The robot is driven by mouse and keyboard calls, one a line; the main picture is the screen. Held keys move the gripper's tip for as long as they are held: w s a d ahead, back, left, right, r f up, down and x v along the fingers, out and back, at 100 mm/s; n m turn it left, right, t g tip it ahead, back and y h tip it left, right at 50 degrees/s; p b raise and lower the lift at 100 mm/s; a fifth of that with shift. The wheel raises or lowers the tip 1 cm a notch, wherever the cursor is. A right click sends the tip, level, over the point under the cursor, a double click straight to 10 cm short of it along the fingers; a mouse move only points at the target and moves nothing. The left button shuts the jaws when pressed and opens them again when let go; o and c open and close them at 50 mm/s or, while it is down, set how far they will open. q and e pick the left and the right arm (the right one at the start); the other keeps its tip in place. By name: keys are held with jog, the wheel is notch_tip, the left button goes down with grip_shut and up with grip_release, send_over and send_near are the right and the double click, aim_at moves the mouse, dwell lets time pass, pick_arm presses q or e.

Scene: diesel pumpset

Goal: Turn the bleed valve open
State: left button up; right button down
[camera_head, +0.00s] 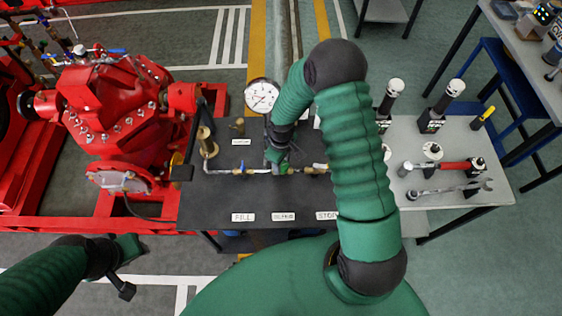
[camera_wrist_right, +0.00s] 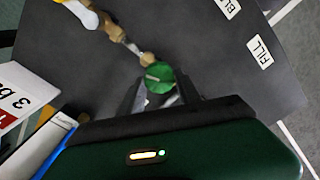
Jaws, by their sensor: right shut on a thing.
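The bleed valve has a round green knob (camera_wrist_right: 159,78) with a pale bar across it, between my fingertips in the right wrist view. In the head view it is mostly hidden by my right gripper (camera_head: 277,160), which comes down over the pipe line on the dark panel (camera_head: 225,190). The right wrist view shows this gripper (camera_wrist_right: 158,92) shut on the knob. Brass fittings (camera_wrist_right: 117,32) continue from the knob. My left gripper (camera_head: 124,272) hangs at the lower left, away from the panel; its jaw opening is unclear.
FILL (camera_head: 243,217), BLEED (camera_head: 284,216) and STOP (camera_head: 327,216) labels lie along the panel's front. A pressure gauge (camera_head: 262,95) stands behind the pipe line. A red pump (camera_head: 115,105) is at left. Tools, including a wrench (camera_head: 450,188), lie on the grey table at right.

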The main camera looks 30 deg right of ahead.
aim_at(282, 164)
jog(key=c, duration=0.8)
grip_release()
jog(key=shift+d, duration=0.1)
jog(key=shift+c, duration=0.2)
jog(key=shift+r, duration=0.1)
notch_tip(282, 164, up, 17)
jog(key=shift+f, duration=0.2)
